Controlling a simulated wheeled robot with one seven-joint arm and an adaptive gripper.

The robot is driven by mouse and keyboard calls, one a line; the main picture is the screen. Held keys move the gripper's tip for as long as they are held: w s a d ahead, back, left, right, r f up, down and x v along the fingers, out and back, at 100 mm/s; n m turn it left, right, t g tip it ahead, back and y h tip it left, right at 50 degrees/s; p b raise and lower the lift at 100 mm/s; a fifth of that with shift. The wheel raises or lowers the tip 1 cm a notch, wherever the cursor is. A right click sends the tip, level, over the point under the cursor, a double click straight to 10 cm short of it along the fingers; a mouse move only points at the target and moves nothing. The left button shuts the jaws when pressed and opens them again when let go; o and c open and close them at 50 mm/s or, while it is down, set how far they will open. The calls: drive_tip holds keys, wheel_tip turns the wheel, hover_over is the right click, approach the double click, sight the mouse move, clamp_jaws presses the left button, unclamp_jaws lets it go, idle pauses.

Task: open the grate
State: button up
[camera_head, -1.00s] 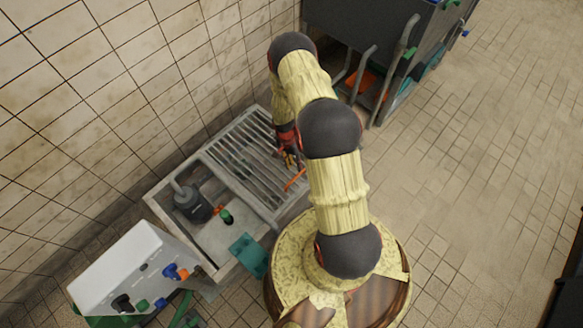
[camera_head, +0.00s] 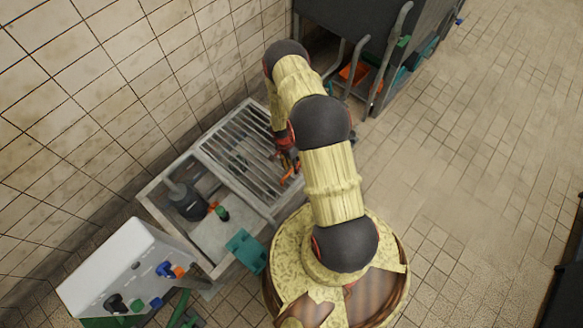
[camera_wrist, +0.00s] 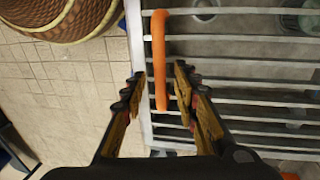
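The grate (camera_head: 240,150) is a grey barred panel lying flat over the far right part of a framed basin. Its orange handle (camera_wrist: 158,60) is a bar near the frame edge in the wrist view. My gripper (camera_wrist: 159,80) is open above the grate. Its two fingers stand apart, with the handle between them in the picture; I see no contact and cannot tell the height gap. In the head view my gripper (camera_head: 289,168) is over the grate's right edge, and my arm hides part of that edge.
The basin's near left part is uncovered and holds a dark pump (camera_head: 187,200). A white control box (camera_head: 125,268) with coloured knobs stands at lower left. A dark tank (camera_head: 355,40) with pipes stands behind.

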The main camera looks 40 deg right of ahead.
drive_tip(key=shift+c, duration=1.4)
clamp_jaws()
